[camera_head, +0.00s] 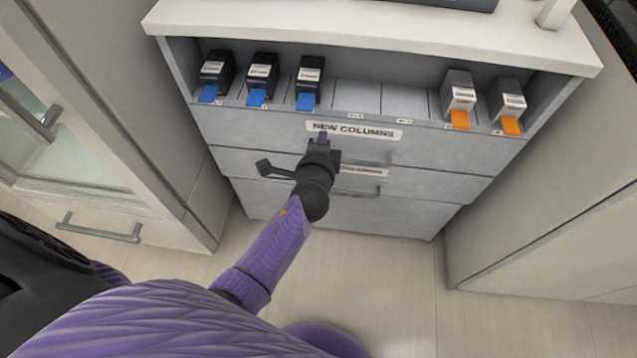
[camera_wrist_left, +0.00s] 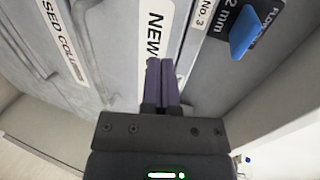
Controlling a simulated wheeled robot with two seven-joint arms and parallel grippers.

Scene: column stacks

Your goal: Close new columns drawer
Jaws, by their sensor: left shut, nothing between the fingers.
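The new columns drawer (camera_head: 430,151) is the grey upper drawer front under the open shelf, with a white "NEW COLUMNS" label (camera_head: 354,131). It looks about flush with the cabinet, but I cannot tell whether a small gap remains. My left gripper (camera_head: 323,137) is shut and empty, with its purple fingers at the drawer front just below the label's left part. In the left wrist view the shut fingertips (camera_wrist_left: 163,66) point at the front beside the "NEW" label (camera_wrist_left: 155,30). I cannot tell whether they touch. The gripper partly hides the drawer front. My right gripper is out of view.
Several boxes stand on the shelf above, black ones with blue tabs (camera_head: 262,77) and white-grey ones with orange tabs (camera_head: 459,95). A lower drawer with a handle (camera_head: 362,192) lies beneath. Cabinets flank both sides, the left one with a handle (camera_head: 98,230). The floor in front shows free room.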

